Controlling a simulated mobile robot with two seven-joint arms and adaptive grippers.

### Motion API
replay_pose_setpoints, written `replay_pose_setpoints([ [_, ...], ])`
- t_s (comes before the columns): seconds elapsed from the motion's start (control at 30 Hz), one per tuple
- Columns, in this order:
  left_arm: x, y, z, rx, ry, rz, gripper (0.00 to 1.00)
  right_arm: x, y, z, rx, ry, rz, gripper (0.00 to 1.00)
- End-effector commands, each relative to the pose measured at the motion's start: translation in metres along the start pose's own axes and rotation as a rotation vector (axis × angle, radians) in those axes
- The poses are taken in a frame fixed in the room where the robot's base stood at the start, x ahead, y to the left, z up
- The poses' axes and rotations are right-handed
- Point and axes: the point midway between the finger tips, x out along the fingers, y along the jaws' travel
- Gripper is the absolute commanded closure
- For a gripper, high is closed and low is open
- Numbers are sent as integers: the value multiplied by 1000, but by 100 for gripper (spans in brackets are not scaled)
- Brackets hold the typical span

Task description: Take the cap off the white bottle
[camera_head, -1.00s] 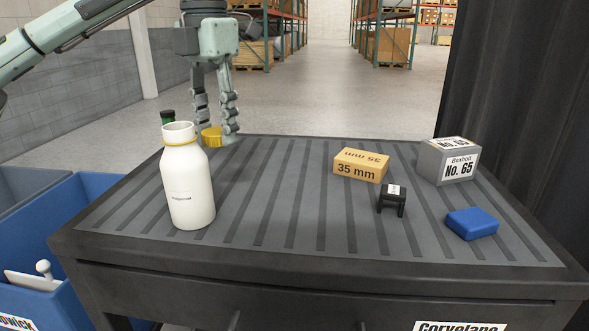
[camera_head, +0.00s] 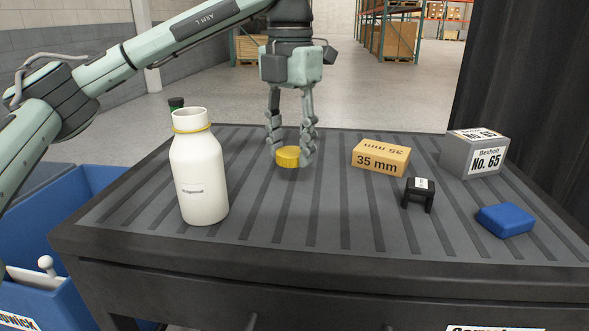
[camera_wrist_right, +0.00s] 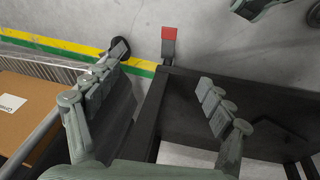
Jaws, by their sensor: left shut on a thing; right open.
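The white bottle (camera_head: 200,180) stands upright at the left of the table, with an open mouth and a yellow ring round its neck. The yellow cap (camera_head: 288,157) is apart from it, to its right and farther back, low at the table surface. My left gripper (camera_head: 290,158) points down and is shut on the cap. I cannot tell whether the cap touches the table. My right gripper (camera_wrist_right: 165,105) is open and empty in the right wrist view, beside a dark table frame; it does not show in the head view.
The dark ribbed table (camera_head: 290,258) also bears a 35 mm box (camera_head: 381,158), a black bracket (camera_head: 418,195), a blue block (camera_head: 505,220) and a grey No. 65 box (camera_head: 474,153). A blue bin (camera_head: 95,215) stands left.

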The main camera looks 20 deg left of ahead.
Motion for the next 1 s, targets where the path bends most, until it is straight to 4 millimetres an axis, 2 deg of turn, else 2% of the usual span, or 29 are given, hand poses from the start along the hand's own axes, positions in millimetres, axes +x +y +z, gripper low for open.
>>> replay_pose_setpoints([
  [0.17, 9, -5, 3, -1, 1, 0, 94, 1, -1, -1, 1, 2, -2, 19],
  [0.4, 41, -4, 3, -2, 2, 0, 94, 4, -1, 0, 1, 2, -4, 19],
  [0.83, 48, -4, 3, -1, 0, 0, 94, 6, -2, 1, 1, -3, -3, 19],
  [0.87, 47, -4, 3, -1, 0, 0, 58, 4, -1, 0, 1, -1, -3, 19],
  [1.0, 47, -4, 3, -1, 0, 0, 41, -2, -1, -5, 1, 10, -3, 19],
])
